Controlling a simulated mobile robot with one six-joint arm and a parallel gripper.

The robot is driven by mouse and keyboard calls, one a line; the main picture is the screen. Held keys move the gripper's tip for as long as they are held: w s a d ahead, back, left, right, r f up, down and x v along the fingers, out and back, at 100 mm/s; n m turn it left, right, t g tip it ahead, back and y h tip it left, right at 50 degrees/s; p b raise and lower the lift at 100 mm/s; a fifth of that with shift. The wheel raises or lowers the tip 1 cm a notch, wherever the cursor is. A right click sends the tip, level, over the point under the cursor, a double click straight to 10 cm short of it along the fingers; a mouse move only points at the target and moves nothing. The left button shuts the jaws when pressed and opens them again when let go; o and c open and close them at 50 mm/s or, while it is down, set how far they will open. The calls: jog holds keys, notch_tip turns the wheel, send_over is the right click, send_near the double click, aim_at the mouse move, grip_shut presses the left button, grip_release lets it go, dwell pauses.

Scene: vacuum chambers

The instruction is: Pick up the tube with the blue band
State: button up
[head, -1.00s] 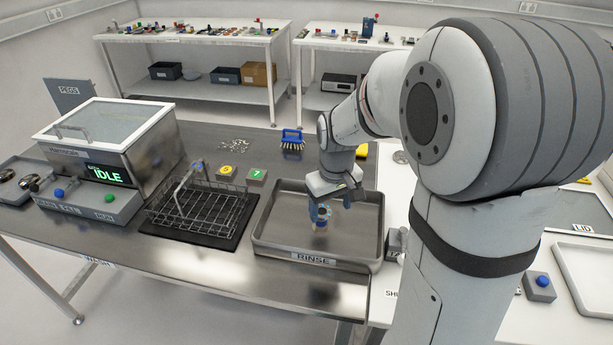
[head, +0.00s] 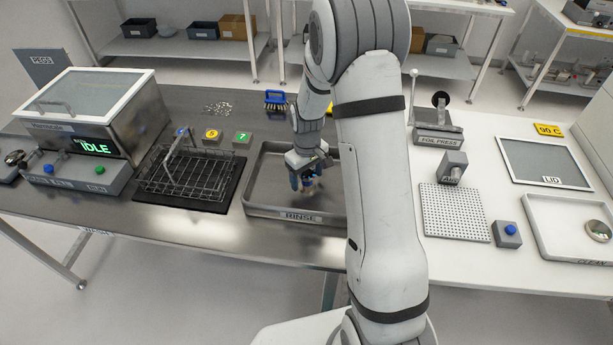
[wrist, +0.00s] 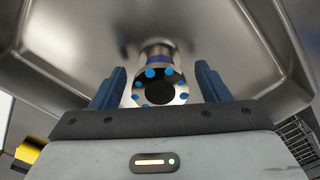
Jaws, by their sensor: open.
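The tube (wrist: 158,90) is a short metal piece with a round flange, a dark bore and several blue spots around its face. Its blue band (wrist: 154,59) shows just behind the flange in the wrist view. It stands in the grey rinse tray (head: 262,205); in the head view it is small and partly hidden by my fingers. My gripper (wrist: 159,85) is open, with one blue finger on each side of the tube and a visible gap to both. In the head view my gripper (head: 305,181) is low inside the tray.
A wire basket (head: 185,180) on a dark mat stands left of the tray, with a washer (head: 90,125) reading IDLE beyond. Numbered blocks (head: 212,135) and a blue brush (head: 275,100) lie behind. A foil press (head: 437,135) and perforated plate (head: 455,212) stand right.

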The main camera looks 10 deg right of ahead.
jog(key=shift+f, duration=1)
jog(key=c, duration=1.3)
jog(key=shift+o, duration=0.2)
